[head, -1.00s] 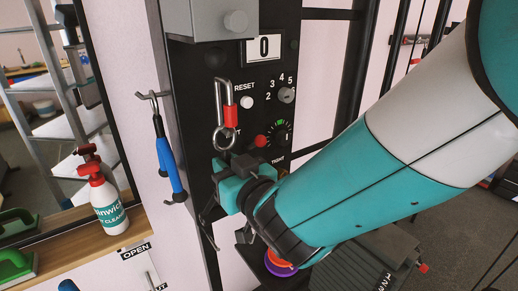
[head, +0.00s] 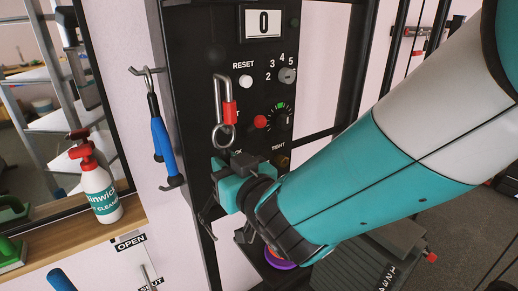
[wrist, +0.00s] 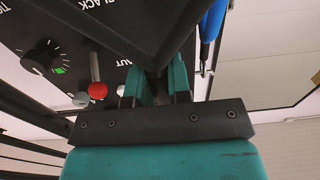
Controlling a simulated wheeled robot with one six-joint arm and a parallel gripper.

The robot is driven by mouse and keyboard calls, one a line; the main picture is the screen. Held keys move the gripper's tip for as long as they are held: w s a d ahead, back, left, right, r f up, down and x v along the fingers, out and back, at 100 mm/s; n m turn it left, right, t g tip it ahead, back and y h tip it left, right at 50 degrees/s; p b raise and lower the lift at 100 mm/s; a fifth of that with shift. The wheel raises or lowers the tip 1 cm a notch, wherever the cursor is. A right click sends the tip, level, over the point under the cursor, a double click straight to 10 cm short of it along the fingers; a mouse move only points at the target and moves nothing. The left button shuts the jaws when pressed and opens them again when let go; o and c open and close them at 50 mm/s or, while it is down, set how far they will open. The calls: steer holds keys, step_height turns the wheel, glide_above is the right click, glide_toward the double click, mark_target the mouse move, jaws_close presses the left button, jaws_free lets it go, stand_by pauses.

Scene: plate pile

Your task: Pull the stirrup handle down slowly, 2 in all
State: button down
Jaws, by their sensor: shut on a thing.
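The stirrup handle hangs below a metal snap hook with a red sleeve (head: 229,110) and a ring, in front of the black panel (head: 206,120). My gripper (head: 238,178) is shut on the handle just below the ring and covers most of it in the head view. A thin dark part of the stirrup handle (head: 208,215) shows at the lower left of the jaws. The counter (head: 263,23) on the panel reads 0.
The panel carries a RESET button (head: 246,82), a numbered selector (head: 287,75), a red knob (head: 260,122) and a tightness dial (head: 279,117). A spray bottle (head: 99,190) stands on a wooden ledge (head: 70,235).

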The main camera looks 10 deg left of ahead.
steer(key=shift+f+b, duration=1.3)
steer(key=shift+b, duration=0.05)
steer(key=shift+f+b, duration=1.1)
steer(key=shift+b, duration=0.2)
steer(key=shift+f+b, duration=1.15)
steer(key=shift+b, duration=0.15)
steer(key=shift+f, duration=0.1)
